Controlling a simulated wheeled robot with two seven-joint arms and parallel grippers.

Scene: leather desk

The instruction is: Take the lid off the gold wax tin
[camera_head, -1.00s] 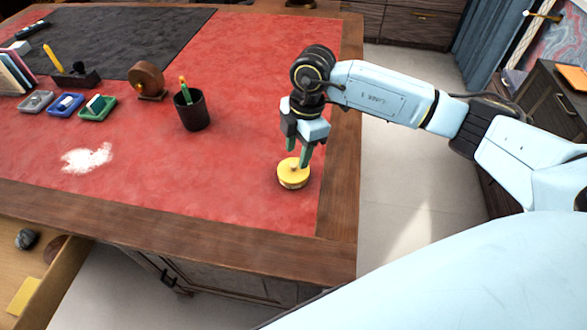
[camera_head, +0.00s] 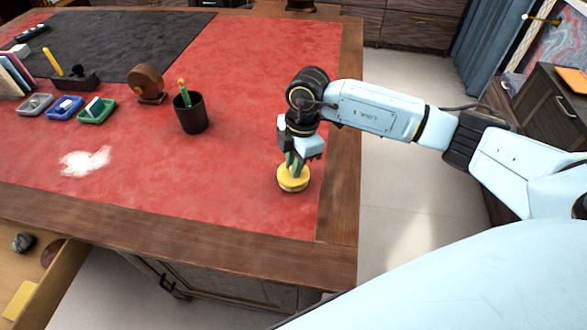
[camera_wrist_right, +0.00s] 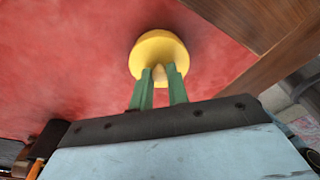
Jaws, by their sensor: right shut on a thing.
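The gold wax tin (camera_head: 293,181) stands upright on the red leather near the desk's right edge. Its round yellow lid, with a small pale knob (camera_wrist_right: 159,72) on top, is on the tin. My right gripper (camera_head: 295,170) points down at the top of the tin. In the right wrist view its green fingers (camera_wrist_right: 160,80) are shut on the knob, one on each side. The fingers hide part of the knob and lid. My left gripper is not in view.
A black pen cup (camera_head: 190,112) stands left of my right arm. Small grey, blue and green trays (camera_head: 97,110) and a tape-like brown wheel (camera_head: 147,82) are further left. White powder (camera_head: 86,161) lies on the leather. An open drawer (camera_head: 62,283) is at lower left. Leather around the tin is clear.

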